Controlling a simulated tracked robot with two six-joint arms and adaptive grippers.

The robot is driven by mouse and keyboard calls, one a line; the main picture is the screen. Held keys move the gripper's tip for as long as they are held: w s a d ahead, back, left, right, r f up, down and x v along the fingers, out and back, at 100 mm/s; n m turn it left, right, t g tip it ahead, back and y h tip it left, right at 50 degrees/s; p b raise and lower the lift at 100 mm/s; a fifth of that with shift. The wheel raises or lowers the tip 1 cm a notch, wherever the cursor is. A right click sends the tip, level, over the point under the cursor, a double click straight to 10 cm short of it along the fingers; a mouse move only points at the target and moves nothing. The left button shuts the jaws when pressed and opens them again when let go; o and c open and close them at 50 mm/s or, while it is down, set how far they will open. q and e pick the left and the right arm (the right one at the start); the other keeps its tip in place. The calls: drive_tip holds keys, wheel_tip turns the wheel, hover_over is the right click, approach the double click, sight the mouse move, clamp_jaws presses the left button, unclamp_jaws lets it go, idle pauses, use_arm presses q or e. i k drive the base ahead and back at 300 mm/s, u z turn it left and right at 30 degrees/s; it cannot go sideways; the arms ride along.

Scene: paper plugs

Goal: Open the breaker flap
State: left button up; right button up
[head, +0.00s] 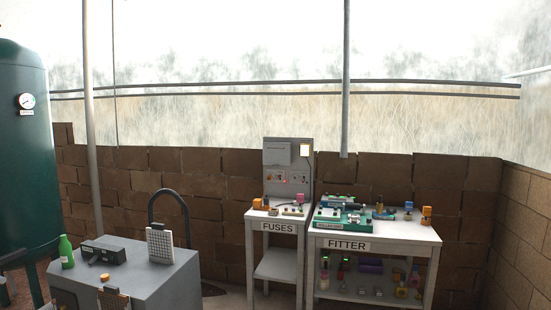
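A grey upright panel (288,143) stands at the back of the small table labelled FUSES. A light grey rectangular cover (277,154), which looks like the breaker flap, sits on the panel's upper left. It appears to lie flat against the panel, but it is too small to be certain. Nothing behind it shows. Small red and dark fittings (288,179) sit lower on the panel. Neither of my grippers is in view.
The FUSES table (276,265) holds small coloured parts. The FITTER table (395,235) beside it carries a green tray (330,224) and several parts. A grey cabinet (165,280) with a green bottle (66,252) stands front left. A green tank (22,150) is far left.

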sight(274, 156)
drive_tip(key=u, duration=0.35)
drive_tip(key=i, duration=3.55)
drive_tip(key=z, duration=0.35)
